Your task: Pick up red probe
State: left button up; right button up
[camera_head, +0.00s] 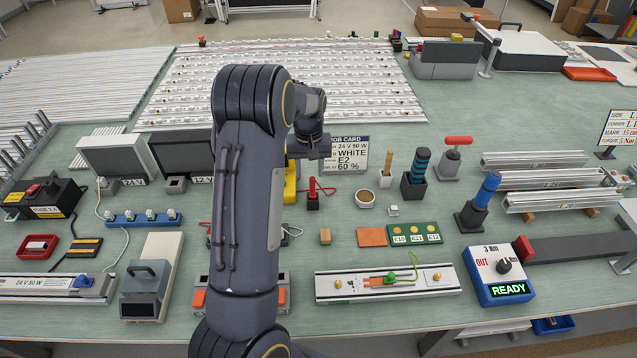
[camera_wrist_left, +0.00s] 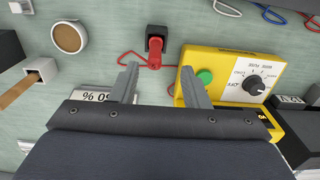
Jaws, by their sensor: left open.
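The red probe (camera_head: 312,190) stands in a small black holder on the green bench, with a red wire curling beside it. In the left wrist view the red probe (camera_wrist_left: 157,46) shows ahead of my left gripper (camera_wrist_left: 158,78), roughly centred between its fingertips. The two grey fingers are apart, with nothing held between them. In the head view my left gripper (camera_head: 309,150) is above the bench behind the probe, its fingers hard to make out. A yellow meter (camera_wrist_left: 226,65) with a dial and a green button is beside the probe, partly hidden by my arm in the head view.
A job card (camera_head: 347,153) stands close to my left gripper. A round brown-filled cup (camera_head: 365,198), a holder with a wooden handle (camera_head: 386,172) and a blue-topped tool (camera_head: 415,172) stand right of the probe.

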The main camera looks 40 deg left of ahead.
aim_at(313, 186)
pick_arm(q)
notch_tip(313, 186, down, 3)
jog(key=shift+w+d+r, duration=0.1)
jog(key=shift+d, duration=0.05)
notch_tip(313, 186, down, 5)
jog(key=shift+w+d+r+b, duration=0.1)
jog(key=shift+d+r+b, duration=0.1)
jog(key=shift+b, duration=0.9)
jog(key=shift+r, duration=0.15)
grip_shut()
jog(key=shift+r, duration=0.1)
